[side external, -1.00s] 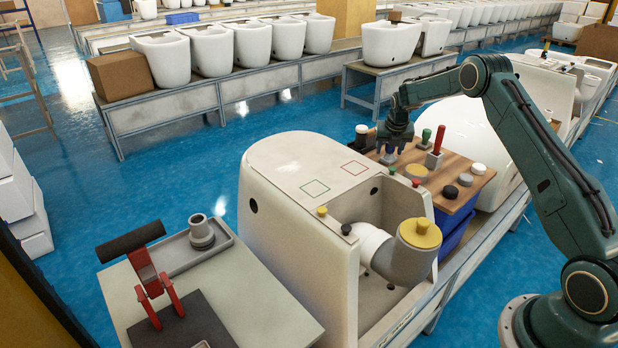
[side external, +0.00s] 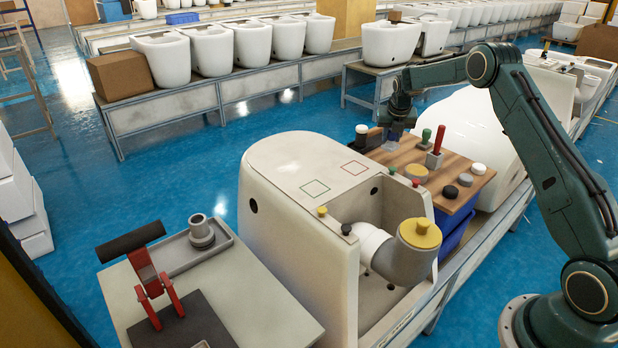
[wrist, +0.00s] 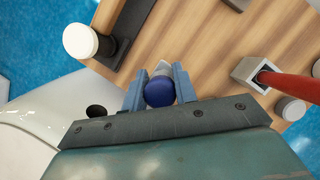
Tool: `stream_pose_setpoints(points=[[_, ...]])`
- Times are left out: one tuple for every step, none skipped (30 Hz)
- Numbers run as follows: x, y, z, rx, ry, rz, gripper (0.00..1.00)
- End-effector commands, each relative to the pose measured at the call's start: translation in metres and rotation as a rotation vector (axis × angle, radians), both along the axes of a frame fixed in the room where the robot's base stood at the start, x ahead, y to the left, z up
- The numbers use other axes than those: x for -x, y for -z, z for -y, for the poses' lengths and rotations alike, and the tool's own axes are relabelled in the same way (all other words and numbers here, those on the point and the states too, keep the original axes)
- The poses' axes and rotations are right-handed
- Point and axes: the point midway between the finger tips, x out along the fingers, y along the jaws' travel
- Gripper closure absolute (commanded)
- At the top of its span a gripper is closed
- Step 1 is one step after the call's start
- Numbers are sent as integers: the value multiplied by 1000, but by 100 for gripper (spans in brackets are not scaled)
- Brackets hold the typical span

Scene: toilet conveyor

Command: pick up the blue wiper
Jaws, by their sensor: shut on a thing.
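The blue wiper (wrist: 159,92) sits between the two fingers of my gripper (wrist: 159,88) in the wrist view. It shows a round dark blue end and a paler part behind it. My gripper is shut on it, with one finger on each side. In the side external view my gripper (side external: 398,122) is above the back left part of the wooden board (side external: 408,151). The wiper is small and mostly hidden there, and its clearance from the board is hard to judge.
A white-topped dark handle (side external: 361,134) stands left of my gripper. A green-topped tool (side external: 426,137) and a red-handled tool (side external: 438,143) in a holder stand to its right. The white toilet body (side external: 300,200) is in front. Blue floor lies behind.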

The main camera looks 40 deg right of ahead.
Motion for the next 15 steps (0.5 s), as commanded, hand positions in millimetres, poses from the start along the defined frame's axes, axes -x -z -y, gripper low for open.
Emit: stream_pose_setpoints(points=[[-1, -10, 0, 1, 0, 3, 96], [-1, -15, 0, 2, 1, 4, 96], [-1, -21, 0, 2, 1, 4, 96], [-1, -25, 0, 2, 1, 4, 96], [-1, -29, 0, 2, 1, 4, 96], [0, -34, 0, 2, 1, 2, 96], [0, -38, 0, 1, 1, 2, 96], [-1, -41, 0, 2, 1, 2, 96], [-1, -45, 0, 2, 1, 2, 96], [-1, -47, 0, 1, 1, 2, 96], [-1, -49, 0, 1, 1, 2, 96], [0, -51, 0, 1, 1, 2, 96], [0, -52, 0, 1, 0, 1, 96], [0, -53, 0, 1, 0, 1, 96], [0, -54, 0, 1, 0, 1, 96]])
